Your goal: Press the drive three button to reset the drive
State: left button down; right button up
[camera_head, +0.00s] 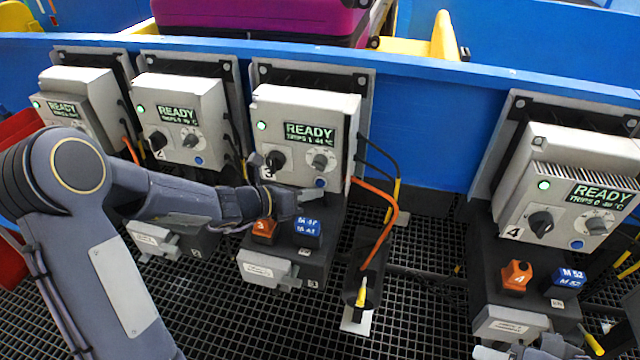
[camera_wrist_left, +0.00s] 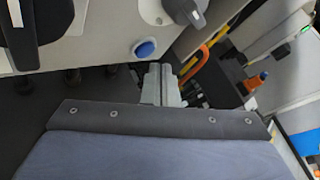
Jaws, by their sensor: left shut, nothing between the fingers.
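Drive three (camera_head: 290,105) is a light grey box marked 3, with a lit green lamp and a display reading READY, TRIPS 1. It has a black knob, a grey dial and a round blue button (camera_head: 320,183) low on its front. The blue button also shows in the left wrist view (camera_wrist_left: 145,48). My left gripper (camera_head: 309,195) is shut and empty, just below and left of that button in the head view. In the left wrist view its fingers (camera_wrist_left: 160,83) are below the button; I cannot tell whether they touch it. A grey metal part at the bottom right may be my right gripper (camera_head: 545,347), cut off by the frame.
Drive four (camera_head: 570,190) stands to the right, other drives (camera_head: 182,115) to the left, all showing green lamps. An orange cable (camera_head: 386,215) curves down right of drive three. An orange switch (camera_head: 264,230) and blue label block (camera_head: 308,229) sit below my left gripper.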

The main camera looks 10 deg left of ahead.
pick_arm(q)
jog(key=shift+s+a+b, duration=0.1)
jog(key=shift+s+b, duration=0.35)
jog(key=shift+s, duration=2.05)
jog(key=s+d+r+m+g, duration=0.1)
jog(key=s+r+m+g, duration=0.15)
jog(key=s+m, duration=0.6)
jog(key=s+d+r+m+g, duration=0.2)
jog(key=s+r+m, duration=0.2)
jog(key=s+m, duration=0.4)
jog(key=s+a+f+m+y, duration=0.3)
jog(key=s+a+m+y, duration=0.5)
jog(key=m, duration=0.6)
notch_tip(320, 180, up, 16)
jog(key=s+h+p, duration=0.1)
jog(key=p, duration=1.5)
jog(key=shift+s+d, duration=0.15)
jog(key=shift+s, duration=0.05)
